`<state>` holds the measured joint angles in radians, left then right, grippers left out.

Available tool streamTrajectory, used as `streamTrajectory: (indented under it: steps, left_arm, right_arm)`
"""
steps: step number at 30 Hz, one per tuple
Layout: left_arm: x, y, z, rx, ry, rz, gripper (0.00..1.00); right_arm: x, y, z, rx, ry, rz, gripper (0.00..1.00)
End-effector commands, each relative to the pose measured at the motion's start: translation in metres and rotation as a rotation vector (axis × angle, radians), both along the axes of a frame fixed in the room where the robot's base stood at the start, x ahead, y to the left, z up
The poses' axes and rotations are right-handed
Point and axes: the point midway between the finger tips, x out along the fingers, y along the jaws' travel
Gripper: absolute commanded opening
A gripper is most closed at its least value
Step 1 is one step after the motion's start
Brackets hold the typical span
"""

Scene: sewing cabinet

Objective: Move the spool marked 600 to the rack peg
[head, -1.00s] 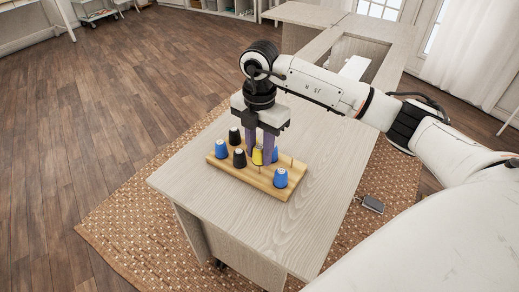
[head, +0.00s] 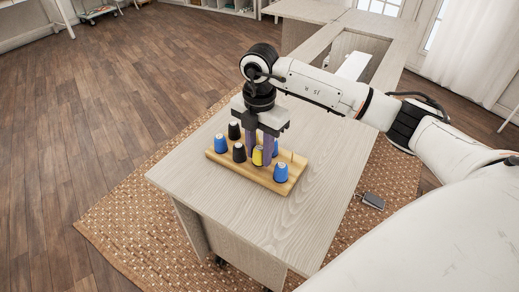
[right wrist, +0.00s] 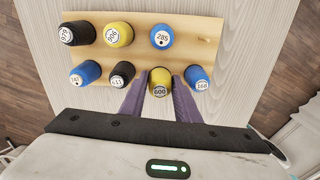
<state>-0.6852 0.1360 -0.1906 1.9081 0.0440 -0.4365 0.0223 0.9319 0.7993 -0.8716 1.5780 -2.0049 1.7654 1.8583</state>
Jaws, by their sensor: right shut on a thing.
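The yellow spool marked 600 (right wrist: 160,82) stands in the near row of the wooden rack (head: 213,156), between the black spool 611 (right wrist: 122,74) and the blue spool 168 (right wrist: 197,77). It also shows in the head view (head: 257,157). My right gripper (head: 259,160) is shut on it from above, a purple finger on either side. It appears upright and down at the rack, but the fingers hide whether its base touches. A bare rack peg (right wrist: 207,39) stands in the far row, right of the blue spool 285 (right wrist: 162,36). My left gripper is not in view.
The blue spool 147 (right wrist: 85,73) is in the near row. The black spool 979 (right wrist: 76,33) and the yellow spool 906 (right wrist: 118,34) are in the far row. The pale cabinet top (head: 318,190) is clear around the rack.

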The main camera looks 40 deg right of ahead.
Motion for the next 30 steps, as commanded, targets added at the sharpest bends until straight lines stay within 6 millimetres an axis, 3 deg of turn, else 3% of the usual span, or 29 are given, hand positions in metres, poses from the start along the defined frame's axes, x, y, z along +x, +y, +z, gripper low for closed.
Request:
streamTrajectory:
  steps: [13, 14, 18, 30]
  left_arm:
    - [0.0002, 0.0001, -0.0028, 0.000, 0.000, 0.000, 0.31]
    - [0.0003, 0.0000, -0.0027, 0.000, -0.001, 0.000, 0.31]
    - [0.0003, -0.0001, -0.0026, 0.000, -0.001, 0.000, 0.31]
    - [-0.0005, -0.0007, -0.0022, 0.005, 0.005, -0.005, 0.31]
  right_arm:
    - [0.0001, 0.0003, -0.0054, 0.000, 0.000, 0.000, 0.08]
    - [0.0001, 0.0003, -0.0054, 0.000, 0.000, 0.000, 0.31]
    - [0.0001, 0.0003, -0.0054, 0.000, 0.000, 0.000, 0.51]
    - [0.0000, 0.0002, -0.0053, 0.000, 0.000, 0.000, 0.51]
